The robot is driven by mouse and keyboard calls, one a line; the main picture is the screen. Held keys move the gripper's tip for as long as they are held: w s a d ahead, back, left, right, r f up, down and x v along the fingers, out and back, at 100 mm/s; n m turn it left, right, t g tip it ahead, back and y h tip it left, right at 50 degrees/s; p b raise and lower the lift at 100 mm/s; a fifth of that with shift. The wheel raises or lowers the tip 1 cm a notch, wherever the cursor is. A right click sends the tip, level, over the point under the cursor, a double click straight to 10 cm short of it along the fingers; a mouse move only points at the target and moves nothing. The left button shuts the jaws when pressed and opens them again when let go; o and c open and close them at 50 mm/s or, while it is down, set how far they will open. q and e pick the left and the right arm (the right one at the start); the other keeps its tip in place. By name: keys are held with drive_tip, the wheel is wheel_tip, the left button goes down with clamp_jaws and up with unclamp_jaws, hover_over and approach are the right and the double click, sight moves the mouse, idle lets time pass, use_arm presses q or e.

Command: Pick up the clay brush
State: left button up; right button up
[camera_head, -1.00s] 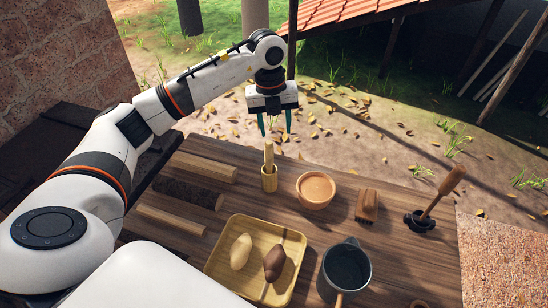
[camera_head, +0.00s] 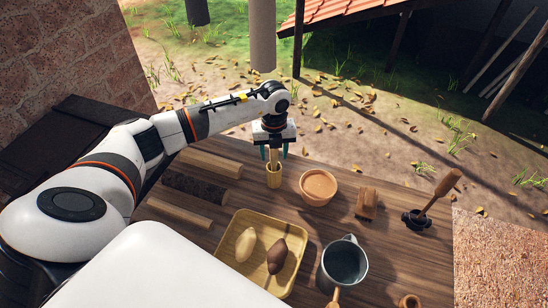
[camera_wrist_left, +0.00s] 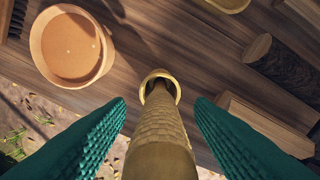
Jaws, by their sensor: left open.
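A pale wooden handle, by its look the clay brush (camera_head: 274,157), stands upright in a small bamboo cup (camera_head: 273,176); its lower end is hidden in the cup. My left gripper (camera_head: 275,153) is open above the cup, with a finger on either side of the handle. In the left wrist view the two green fingers flank the textured handle (camera_wrist_left: 160,138), with gaps on both sides. The cup's rim (camera_wrist_left: 164,75) shows beyond it. My right gripper is not in view.
A clay bowl (camera_head: 318,187) stands right of the cup. Beyond it are a brown block brush (camera_head: 367,203) and a wooden-handled tool (camera_head: 440,194). Logs (camera_head: 202,187) lie to the left. A tray (camera_head: 228,268) and a metal pot (camera_head: 344,262) stand nearer.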

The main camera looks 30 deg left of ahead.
use_arm(q)
drive_tip(key=shift+f, duration=0.25)
clamp_jaws()
drive_tip(key=shift+r, duration=0.15)
